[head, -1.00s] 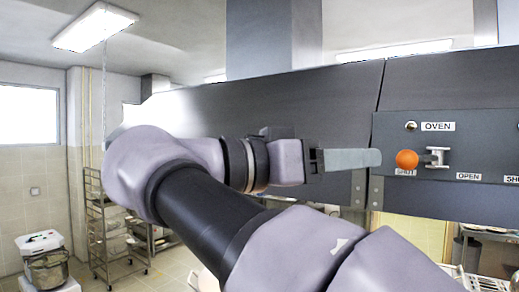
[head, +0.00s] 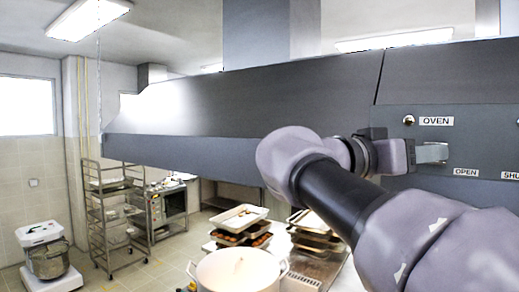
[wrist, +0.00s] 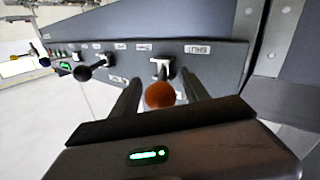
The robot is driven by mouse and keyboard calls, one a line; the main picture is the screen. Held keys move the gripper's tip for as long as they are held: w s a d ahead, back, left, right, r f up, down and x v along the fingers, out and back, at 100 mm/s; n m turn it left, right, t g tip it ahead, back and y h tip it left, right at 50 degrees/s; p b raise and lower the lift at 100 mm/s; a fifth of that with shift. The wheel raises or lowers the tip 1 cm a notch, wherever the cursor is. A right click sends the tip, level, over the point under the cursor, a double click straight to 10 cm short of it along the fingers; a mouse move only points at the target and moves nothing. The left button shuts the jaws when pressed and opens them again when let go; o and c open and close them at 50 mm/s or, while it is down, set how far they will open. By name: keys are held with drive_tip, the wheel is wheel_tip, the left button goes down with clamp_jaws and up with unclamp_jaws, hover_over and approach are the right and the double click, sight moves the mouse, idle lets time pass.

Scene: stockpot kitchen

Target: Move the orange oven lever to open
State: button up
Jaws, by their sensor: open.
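The orange lever knob (wrist: 160,95) shows in the wrist view, on a metal stem (wrist: 160,68) in front of the grey oven panel. My open gripper (wrist: 160,92) has one dark finger on each side of the knob, with a small gap visible on both sides. In the head view my gripper (head: 432,153) is at the oven panel (head: 470,140), and the knob is hidden behind it. The OPEN label (head: 466,172) is just below and right of my gripper. The SHUT label (head: 511,176) is partly cut off at the right edge.
A black knob (wrist: 82,73) on another lever and green displays stand further left along the panel in the wrist view. In the head view, a large pot (head: 240,272), stacked trays (head: 240,218) and a rack (head: 112,215) stand below and left.

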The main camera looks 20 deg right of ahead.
drive_tip(key=shift+d, duration=0.1)
clamp_jaws()
idle(1.2)
